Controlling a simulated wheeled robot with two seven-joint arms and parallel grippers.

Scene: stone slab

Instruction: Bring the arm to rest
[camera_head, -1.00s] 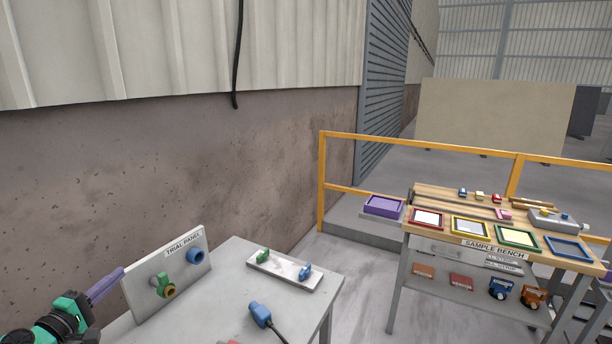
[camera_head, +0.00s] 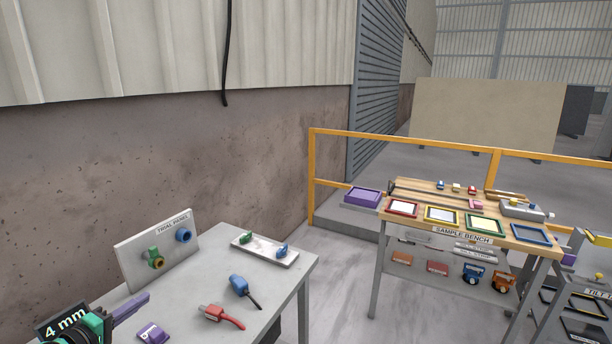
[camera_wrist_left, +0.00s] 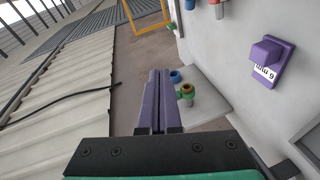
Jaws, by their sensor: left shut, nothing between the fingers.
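My left gripper (camera_head: 146,297) enters at the lower left of the head view. Its purple fingers are shut together with nothing between them, beside the table (camera_head: 262,315) and in front of the trial panel. The same fingers show in the left wrist view (camera_wrist_left: 158,75), pointing up the picture. The trial panel (camera_head: 132,252) is a white upright board with a green fitting (camera_head: 154,257) and a blue ring (camera_head: 183,235). My right gripper is not in any view.
On the table lie a blue plug (camera_head: 239,286), a red plug (camera_head: 212,312), a purple block (camera_head: 152,334) and a white strip (camera_head: 266,250) with green and blue pieces. A sample bench (camera_head: 462,239) stands right, by a yellow railing (camera_head: 420,145). Open floor lies between.

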